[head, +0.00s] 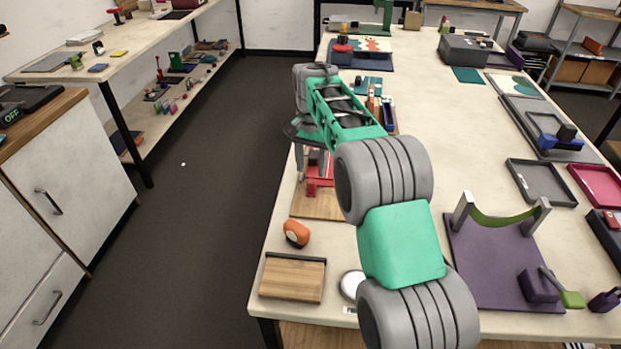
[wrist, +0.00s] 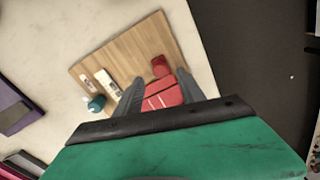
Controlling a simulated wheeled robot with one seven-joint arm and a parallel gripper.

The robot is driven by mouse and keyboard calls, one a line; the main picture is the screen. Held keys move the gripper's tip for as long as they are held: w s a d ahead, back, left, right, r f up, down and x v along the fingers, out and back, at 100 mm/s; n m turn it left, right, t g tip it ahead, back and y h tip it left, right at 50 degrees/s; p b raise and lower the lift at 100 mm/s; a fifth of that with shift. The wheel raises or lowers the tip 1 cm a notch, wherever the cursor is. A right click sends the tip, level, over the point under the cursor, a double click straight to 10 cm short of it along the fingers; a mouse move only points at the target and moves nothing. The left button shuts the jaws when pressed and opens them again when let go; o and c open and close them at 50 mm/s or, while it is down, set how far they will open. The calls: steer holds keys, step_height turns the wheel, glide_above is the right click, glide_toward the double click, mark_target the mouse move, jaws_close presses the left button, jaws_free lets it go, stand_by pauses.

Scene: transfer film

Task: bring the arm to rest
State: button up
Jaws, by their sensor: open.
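My arm reaches from the lower right of the head view over the left part of the long table (head: 460,120). My gripper (wrist: 160,87) is open in the wrist view, its two dark fingers apart. A red device (wrist: 163,97) shows between and beyond the fingers, over or on a wooden board (wrist: 125,60). I cannot tell whether the fingers touch it. In the head view the red device (head: 318,183) stands on the board (head: 318,207), just below my wrist, and my arm hides part of it. The fingertips are hard to make out there.
An orange item (head: 296,233), a wooden block (head: 292,278) and a white round item (head: 351,284) lie near the table's front left. A purple mat (head: 485,262) with a grey-posted stand is right of my arm. The dark floor (head: 200,200) to the left is clear.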

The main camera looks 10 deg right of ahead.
steer(key=shift+r, duration=0.2)
steer(key=shift+s+r, duration=0.2)
steer(key=shift+r, duration=0.1)
steer(key=s+d+r+n+t, duration=0.1)
steer(key=s+r+n, duration=0.15)
steer(key=s, duration=0.35)
steer(key=s+r+n+t, duration=0.1)
steer(key=s+r, duration=0.3)
steer(key=s, duration=0.3)
steer(key=s+f+n+t, duration=0.1)
steer(key=s+f, duration=0.1)
steer(key=s, duration=0.5)
steer(key=s+f+n, duration=0.2)
steer(key=s+f, duration=0.1)
steer(key=s, duration=0.5)
steer(key=shift+s+d+f+t, duration=0.25)
steer(key=shift+d+f+t, duration=0.05)
steer(key=shift+f+t, duration=0.1)
steer(key=shift+r, duration=0.1)
